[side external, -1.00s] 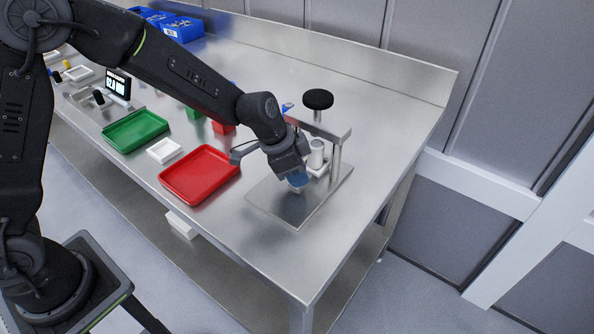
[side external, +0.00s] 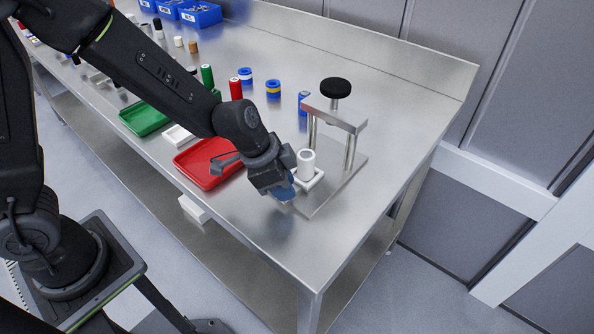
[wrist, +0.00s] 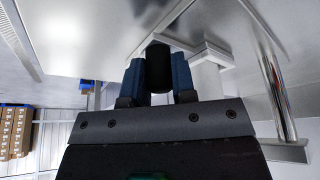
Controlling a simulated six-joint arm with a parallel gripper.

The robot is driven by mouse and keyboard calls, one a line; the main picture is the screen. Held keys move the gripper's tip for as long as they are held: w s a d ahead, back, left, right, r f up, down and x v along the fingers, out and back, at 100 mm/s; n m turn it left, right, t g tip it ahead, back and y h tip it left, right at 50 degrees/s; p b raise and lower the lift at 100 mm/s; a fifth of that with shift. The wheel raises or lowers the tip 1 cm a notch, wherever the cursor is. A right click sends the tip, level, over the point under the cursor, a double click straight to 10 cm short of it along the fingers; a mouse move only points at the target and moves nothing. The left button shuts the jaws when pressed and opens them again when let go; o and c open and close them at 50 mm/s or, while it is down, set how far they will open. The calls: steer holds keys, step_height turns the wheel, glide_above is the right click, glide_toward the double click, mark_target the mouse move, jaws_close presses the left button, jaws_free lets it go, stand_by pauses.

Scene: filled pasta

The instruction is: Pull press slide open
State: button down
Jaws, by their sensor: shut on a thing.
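The press stands on a flat metal plate (side external: 342,182) at the right of the table, with a metal crossbar (side external: 335,112) on posts and a round black knob (side external: 336,87). Its white slide (side external: 314,182) carries a white cylinder (side external: 307,163) and sits forward of the crossbar. My gripper (side external: 288,190) is low at the slide's front. In the wrist view its blue fingers (wrist: 157,80) are shut on a dark handle (wrist: 158,62), with the white slide (wrist: 210,53) just behind it. In the side view the handle is hidden by my gripper.
A red tray (side external: 195,172) and a green tray (side external: 140,121) lie to the left. Several coloured cylinders, including a red one (side external: 236,89) and a green one (side external: 207,77), stand behind. Blue bins (side external: 200,14) are at the back. The table's front edge is close to my gripper.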

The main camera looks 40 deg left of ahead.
steer(key=shift+s, duration=0.1)
steer(key=c, duration=0.9)
jaws_free()
steer(key=shift+c, duration=0.2)
steer(key=v, duration=1.4)
steer(key=s+a+r+n+t+y, duration=0.2)
steer(key=s+a+r+n+y, duration=0.1)
steer(key=s+a+n, duration=0.6)
steer(key=s+r, duration=0.1)
steer(key=s, duration=0.1)
steer(key=shift+s+a, duration=0.2)
steer(key=shift+s, duration=0.2)
